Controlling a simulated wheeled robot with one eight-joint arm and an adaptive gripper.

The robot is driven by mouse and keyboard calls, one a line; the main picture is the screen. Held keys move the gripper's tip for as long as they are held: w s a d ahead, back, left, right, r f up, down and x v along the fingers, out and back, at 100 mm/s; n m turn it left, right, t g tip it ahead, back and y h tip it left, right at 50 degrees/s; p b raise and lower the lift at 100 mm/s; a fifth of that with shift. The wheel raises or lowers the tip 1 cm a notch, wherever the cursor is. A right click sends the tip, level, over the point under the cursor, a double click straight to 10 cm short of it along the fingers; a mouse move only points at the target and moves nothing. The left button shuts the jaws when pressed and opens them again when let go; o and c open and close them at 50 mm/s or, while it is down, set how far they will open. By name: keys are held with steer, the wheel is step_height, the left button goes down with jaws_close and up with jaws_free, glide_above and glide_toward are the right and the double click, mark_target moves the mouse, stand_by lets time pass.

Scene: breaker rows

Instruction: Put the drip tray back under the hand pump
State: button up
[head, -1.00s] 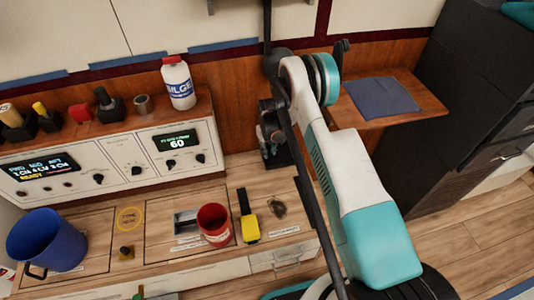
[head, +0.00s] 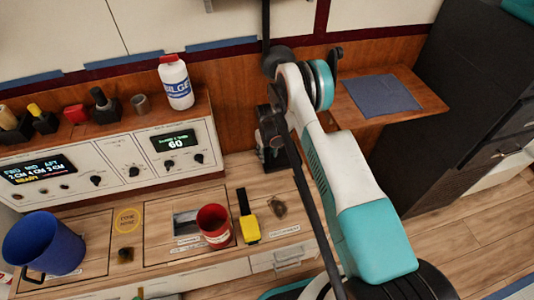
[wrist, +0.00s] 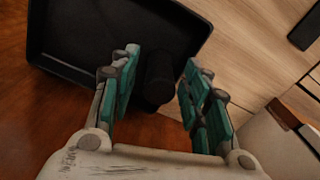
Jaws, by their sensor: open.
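The drip tray appears to be the black, shallow, raised-rim tray (wrist: 90,45) at the top left of the wrist view. A dark rounded grip (wrist: 160,76) stands at its near side. My gripper (wrist: 159,78) is open, with one teal finger on each side of this grip and visible gaps between. In the head view my arm hides most of the gripper and I cannot make out the tray. A dark upright fitting (head: 268,150) by the wooden wall, partly behind my arm, may be the hand pump; I cannot tell for sure.
On the counter are a blue bucket (head: 44,243), a red mug (head: 213,226) and a yellow-and-black tool (head: 249,225). A white bottle (head: 176,82) stands on the panel ledge. A wooden shelf (head: 427,101) with a grey-blue cloth (head: 381,96) is right of my arm.

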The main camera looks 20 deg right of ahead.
steer(key=shift+r+p, duration=1.25)
steer(key=shift+r, duration=2.65)
